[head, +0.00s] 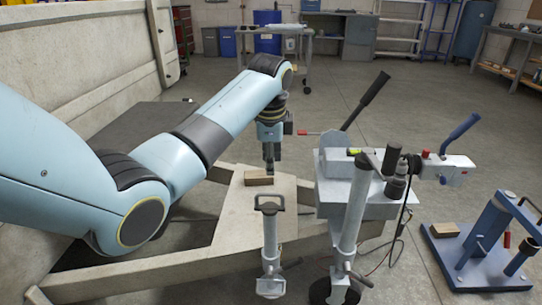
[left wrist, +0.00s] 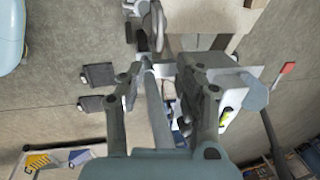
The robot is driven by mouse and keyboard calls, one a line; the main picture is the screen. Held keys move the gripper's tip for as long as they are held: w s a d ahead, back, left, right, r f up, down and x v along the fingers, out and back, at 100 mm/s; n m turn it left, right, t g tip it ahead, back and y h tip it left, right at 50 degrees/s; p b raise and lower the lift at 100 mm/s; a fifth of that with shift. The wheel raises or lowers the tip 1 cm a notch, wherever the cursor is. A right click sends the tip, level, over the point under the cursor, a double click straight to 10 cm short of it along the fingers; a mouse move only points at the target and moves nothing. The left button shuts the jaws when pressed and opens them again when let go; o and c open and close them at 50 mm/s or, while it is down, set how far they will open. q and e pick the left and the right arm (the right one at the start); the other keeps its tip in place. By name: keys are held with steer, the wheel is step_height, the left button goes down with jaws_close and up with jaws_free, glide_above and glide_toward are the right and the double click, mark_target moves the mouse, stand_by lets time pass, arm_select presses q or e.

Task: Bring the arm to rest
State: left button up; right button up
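My left arm (head: 215,115) comes in from the left and reaches over the trailer frame (head: 240,220). My left gripper (head: 269,160) points down above the frame, near a small wooden block (head: 258,178). Whether it touches the block cannot be told in the head view. In the left wrist view the two fingers of the left gripper (left wrist: 162,82) stand apart, with no object clearly held between them. My right gripper is not in view.
A blue stand (head: 485,245) with a wooden block (head: 445,230) is at the right. The trailer's side wall (head: 80,60) is at the left. Open floor lies behind.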

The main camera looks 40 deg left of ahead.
arm_select(q)
steer(key=shift+s+r, duration=0.15)
steer(key=shift+r, duration=0.5)
steer(key=s+d+f+n+g+p, duration=0.2)
steer(key=s+f+g, duration=0.3)
steer(key=s+f, duration=2.6)
steer(key=s+d+f+n+t, duration=0.1)
steer(key=s+f+n, duration=0.3)
steer(key=s, duration=0.8)
steer(key=s+f+n+t, duration=0.2)
steer(key=s+f+n, duration=0.3)
steer(key=s, duration=0.8)
steer(key=shift+d+f+t, duration=0.3)
steer(key=shift+d+f, duration=0.05)
steer(key=shift+f, duration=0.3)
steer(key=shift+s, duration=0.1)
